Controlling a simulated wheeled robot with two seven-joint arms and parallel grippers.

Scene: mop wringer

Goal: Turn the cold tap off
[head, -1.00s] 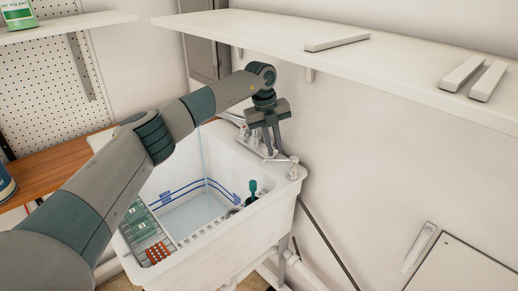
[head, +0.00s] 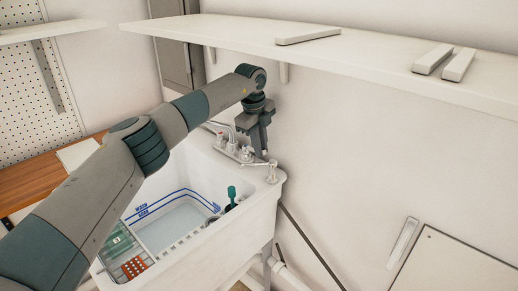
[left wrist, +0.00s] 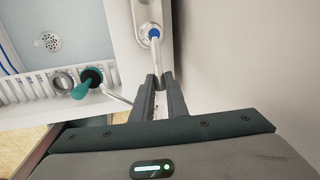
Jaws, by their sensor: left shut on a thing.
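The cold tap (left wrist: 154,34) has a blue cap at the top of the left wrist view, and its pale lever (left wrist: 157,60) runs down toward my fingers. My left gripper (left wrist: 157,88) is shut on the lever's end. In the head view, my left gripper (head: 264,153) points down at the tap fittings on the sink's back ledge. The spout (head: 220,126) and a tap handle with a reddish mark (head: 220,138) stand to its left. My gripper partly hides the cold tap there. No water stream shows. My right gripper is not in view.
A white wall shelf (head: 370,60) with several pale bars overhangs behind the arm. The wall is close behind the tap.

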